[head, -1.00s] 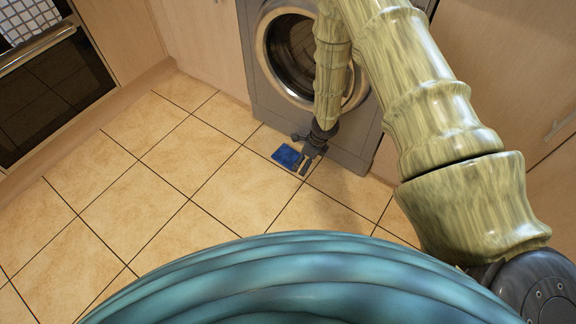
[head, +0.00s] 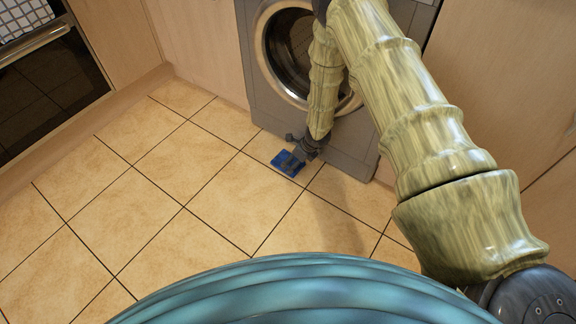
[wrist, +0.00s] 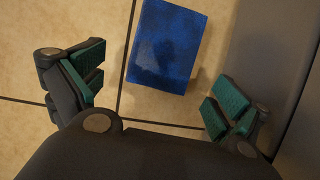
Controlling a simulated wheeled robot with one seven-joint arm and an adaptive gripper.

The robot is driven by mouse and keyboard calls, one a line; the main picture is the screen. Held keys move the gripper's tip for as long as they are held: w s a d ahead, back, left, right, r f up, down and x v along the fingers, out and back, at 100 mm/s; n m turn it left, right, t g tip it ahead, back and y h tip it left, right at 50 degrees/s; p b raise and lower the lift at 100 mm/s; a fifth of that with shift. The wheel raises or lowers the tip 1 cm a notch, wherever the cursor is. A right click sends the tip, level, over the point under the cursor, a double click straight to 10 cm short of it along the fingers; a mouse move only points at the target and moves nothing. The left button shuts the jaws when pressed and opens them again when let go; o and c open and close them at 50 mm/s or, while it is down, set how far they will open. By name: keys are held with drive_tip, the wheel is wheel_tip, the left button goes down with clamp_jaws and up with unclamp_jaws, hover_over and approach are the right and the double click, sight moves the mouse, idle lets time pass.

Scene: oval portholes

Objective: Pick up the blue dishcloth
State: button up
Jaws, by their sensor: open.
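The blue dishcloth (head: 283,164) lies flat on the tiled floor in front of the washing machine. In the wrist view the dishcloth (wrist: 168,46) is a dark blue, roughly rectangular piece, just beyond the fingertips and between their lines.
The grey washing machine (head: 262,100) with a round glass door stands right behind the cloth; a grey surface is close on the right in the wrist view. Wooden cabinets (head: 190,45) and a dark oven (head: 45,95) are at the left. The tiled floor (head: 150,210) is clear.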

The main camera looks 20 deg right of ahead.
sight(277, 161)
drive_tip(key=shift+d+b+x, duration=0.15)
drive_tip(key=shift+b+x, duration=0.75)
drive_tip(key=shift+x, duration=0.4)
drive_tip(key=shift+d+b+x, duration=0.15)
drive_tip(key=shift+b+x, duration=0.7)
drive_tip(key=shift+x, duration=0.45)
drive_tip(key=c, duration=0.8)
drive_tip(key=shift+r, duration=0.1)
